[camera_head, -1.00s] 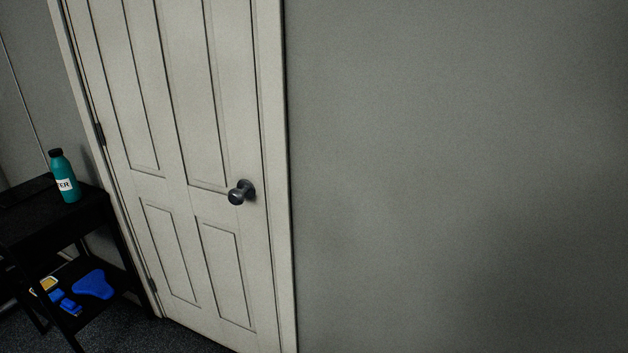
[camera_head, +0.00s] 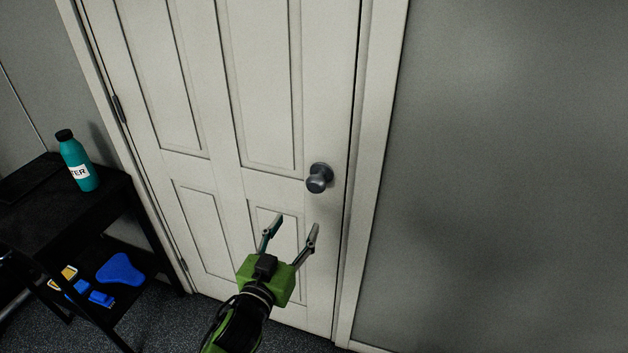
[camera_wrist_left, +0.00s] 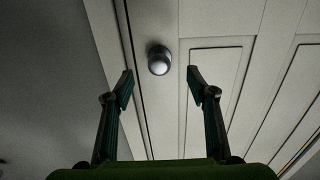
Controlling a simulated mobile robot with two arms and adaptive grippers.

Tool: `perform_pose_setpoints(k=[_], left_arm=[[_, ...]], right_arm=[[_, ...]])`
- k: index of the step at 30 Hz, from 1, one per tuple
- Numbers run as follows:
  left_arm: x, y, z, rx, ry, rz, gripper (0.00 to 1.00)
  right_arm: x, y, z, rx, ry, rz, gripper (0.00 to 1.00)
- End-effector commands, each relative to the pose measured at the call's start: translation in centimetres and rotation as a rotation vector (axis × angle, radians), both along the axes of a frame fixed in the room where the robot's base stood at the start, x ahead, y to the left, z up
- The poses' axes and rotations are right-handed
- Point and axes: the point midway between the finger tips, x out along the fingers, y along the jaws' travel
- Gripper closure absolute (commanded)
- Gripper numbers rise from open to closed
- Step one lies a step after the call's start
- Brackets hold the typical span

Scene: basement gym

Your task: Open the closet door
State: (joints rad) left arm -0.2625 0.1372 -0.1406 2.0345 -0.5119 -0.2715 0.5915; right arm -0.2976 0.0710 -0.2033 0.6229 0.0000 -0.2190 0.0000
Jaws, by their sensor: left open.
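The white panelled closet door (camera_head: 225,180) is shut in its frame, with hinges on its left side. Its round dark metal knob (camera_head: 319,178) is near the door's right edge. My left gripper (camera_head: 296,222) is open and empty, below and a little left of the knob in the head view, and apart from it. In the left wrist view the knob (camera_wrist_left: 159,60) shows beyond and between the open fingertips (camera_wrist_left: 159,80), with the closet door (camera_wrist_left: 215,75) behind it. My right gripper is not in view.
A black shelf table (camera_head: 75,205) stands left of the door with a teal bottle (camera_head: 77,162) on top. Blue items (camera_head: 120,269) lie on its lower shelf. A bare grey wall (camera_head: 500,170) is right of the door frame (camera_head: 378,170).

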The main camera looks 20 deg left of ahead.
Motion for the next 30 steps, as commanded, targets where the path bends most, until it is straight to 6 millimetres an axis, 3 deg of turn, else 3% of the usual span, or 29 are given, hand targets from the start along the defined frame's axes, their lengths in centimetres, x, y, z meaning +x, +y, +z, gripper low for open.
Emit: perform_pose_setpoints(k=[1, 5, 12, 21, 30], left_arm=[[0.0, 0.0, 1.4, -0.005, -0.023, 0.001, 0.48], [0.6, 0.0, 2.7, -0.008, -0.046, 0.002, 0.48], [4.9, -0.1, 2.8, -0.007, -0.045, 0.002, 0.48], [11.0, -0.3, 2.7, -0.005, -0.043, 0.001, 0.48], [13.6, -0.4, 2.4, -0.007, -0.042, 0.001, 0.48]], right_arm=[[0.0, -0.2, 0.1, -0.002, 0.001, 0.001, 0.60], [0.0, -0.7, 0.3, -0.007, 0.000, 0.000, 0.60], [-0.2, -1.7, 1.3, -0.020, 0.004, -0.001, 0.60], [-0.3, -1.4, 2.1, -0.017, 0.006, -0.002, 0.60], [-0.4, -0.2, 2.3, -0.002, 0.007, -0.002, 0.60]])
